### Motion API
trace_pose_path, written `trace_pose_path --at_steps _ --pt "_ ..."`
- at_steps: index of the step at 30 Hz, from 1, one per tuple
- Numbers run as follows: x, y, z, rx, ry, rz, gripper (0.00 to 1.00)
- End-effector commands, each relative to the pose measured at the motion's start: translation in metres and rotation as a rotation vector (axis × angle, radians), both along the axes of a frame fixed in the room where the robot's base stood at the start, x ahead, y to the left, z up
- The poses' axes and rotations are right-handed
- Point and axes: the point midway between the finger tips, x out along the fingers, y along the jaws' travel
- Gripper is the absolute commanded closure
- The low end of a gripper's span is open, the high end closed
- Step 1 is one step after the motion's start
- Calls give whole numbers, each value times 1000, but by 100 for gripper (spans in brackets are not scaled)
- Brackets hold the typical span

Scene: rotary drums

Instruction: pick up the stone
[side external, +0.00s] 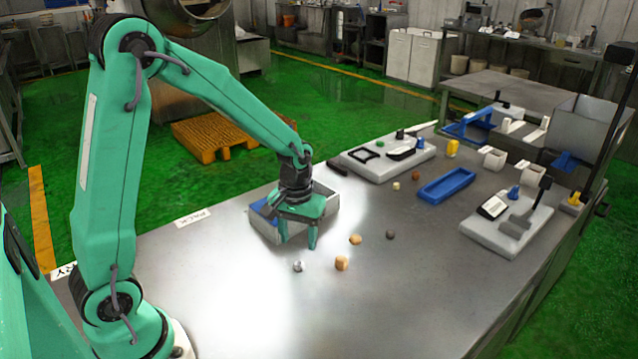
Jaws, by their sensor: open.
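My gripper (298,241) points down above the table, open, with nothing seen between its fingers. It is in front of a grey tray (328,208) with a blue part in it and hides some of that tray. Several small stone-like lumps lie on the table. A silvery grey one (298,266) is just in front of the fingers, and a tan block-like one (341,263) is to its right. An orange-tan one (355,240) and a dark grey one (390,234) lie farther right. I cannot tell which is the stone meant.
A brown lump (414,175) and a cream cube (396,186) lie farther back, near a blue tray (446,185). Grey fixture boards stand at the back (358,165) and right (478,233). The metal table's front (400,310) is clear.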

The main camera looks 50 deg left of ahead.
Motion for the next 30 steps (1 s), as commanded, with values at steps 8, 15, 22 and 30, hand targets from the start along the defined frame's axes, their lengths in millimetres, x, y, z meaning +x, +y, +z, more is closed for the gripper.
trace_pose_path --at_steps 8,15,22,30 --pt "-1 0 -20 -1 1 -1 51" --pt "-1 0 -23 -1 1 -1 51" --pt "-2 0 -41 0 4 -1 51" --pt "-2 0 -68 -1 3 -1 51"
